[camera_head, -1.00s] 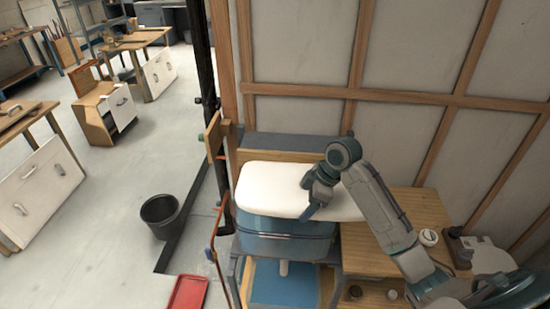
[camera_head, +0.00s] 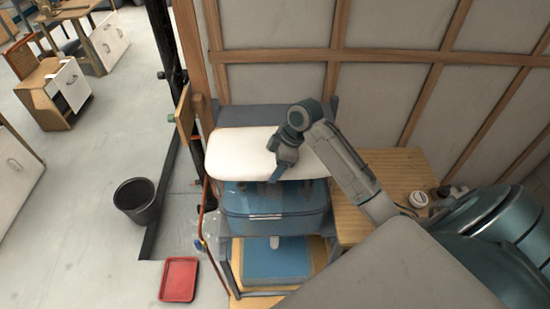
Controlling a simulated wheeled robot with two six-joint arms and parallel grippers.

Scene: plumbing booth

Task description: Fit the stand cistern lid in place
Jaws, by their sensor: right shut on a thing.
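The white cistern lid (camera_head: 238,151) is a long rounded slab in the head view. It is above and toward the back of the blue cistern (camera_head: 270,208), overhanging it slightly at the left. Part of the cistern's top shows below the lid's front edge, so the lid does not cover it squarely. My right gripper (camera_head: 277,176) is shut on the lid's front edge, right of its middle. The fingertips are small and partly hidden. My right arm hides part of the lid's right end. My left gripper is not in view.
The cistern is on a frame with a blue panel (camera_head: 275,262) below. A wooden bench (camera_head: 400,172) with a white round item (camera_head: 418,199) stands to the right. A panelled wall is behind. A black bucket (camera_head: 135,199) and red tray (camera_head: 179,279) lie on open floor at left.

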